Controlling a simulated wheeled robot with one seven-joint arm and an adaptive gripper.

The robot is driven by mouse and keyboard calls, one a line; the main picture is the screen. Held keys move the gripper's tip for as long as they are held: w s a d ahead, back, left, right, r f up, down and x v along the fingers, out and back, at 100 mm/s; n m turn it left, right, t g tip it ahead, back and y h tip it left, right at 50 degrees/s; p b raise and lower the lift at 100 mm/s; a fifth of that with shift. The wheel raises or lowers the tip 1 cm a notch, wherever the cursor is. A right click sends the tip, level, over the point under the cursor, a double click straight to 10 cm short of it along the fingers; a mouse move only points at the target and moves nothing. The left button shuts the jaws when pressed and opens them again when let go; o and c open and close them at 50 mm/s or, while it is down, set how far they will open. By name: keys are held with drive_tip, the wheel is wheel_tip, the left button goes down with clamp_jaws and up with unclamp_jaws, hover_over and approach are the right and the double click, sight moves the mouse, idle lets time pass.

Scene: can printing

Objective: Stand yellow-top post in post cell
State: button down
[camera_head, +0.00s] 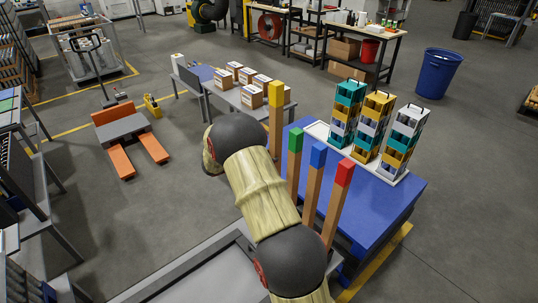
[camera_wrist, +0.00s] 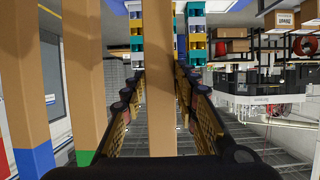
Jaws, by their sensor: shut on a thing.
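The yellow-top post (camera_head: 276,110) is a tall upright brown post with a yellow cap. In the head view its top is clearly higher than those of the green-top post (camera_head: 293,165), blue-top post (camera_head: 313,185) and red-top post (camera_head: 337,205). My gripper (camera_wrist: 160,100) is shut on the brown shaft of the yellow-top post, which passes between its fingers in the wrist view. My arm hides the gripper and the lower part of this post in the head view. The wrist picture is inverted. I cannot make out the post cell or the post's lower end.
A blue table (camera_head: 395,205) stands beside the posts. On it, a white tray (camera_head: 318,130) bears three towers of coloured blocks, including a teal-topped tower (camera_head: 346,112). A grey table (camera_head: 225,97) with several boxes is behind my arm. The floor around the blue bin (camera_head: 438,75) is clear.

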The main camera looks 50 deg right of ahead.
wheel_tip(320, 180, down, 4)
drive_tip(key=shift+f+b, duration=0.1)
drive_tip(key=shift+b, duration=0.45)
drive_tip(key=shift+p, duration=1)
idle(1.4)
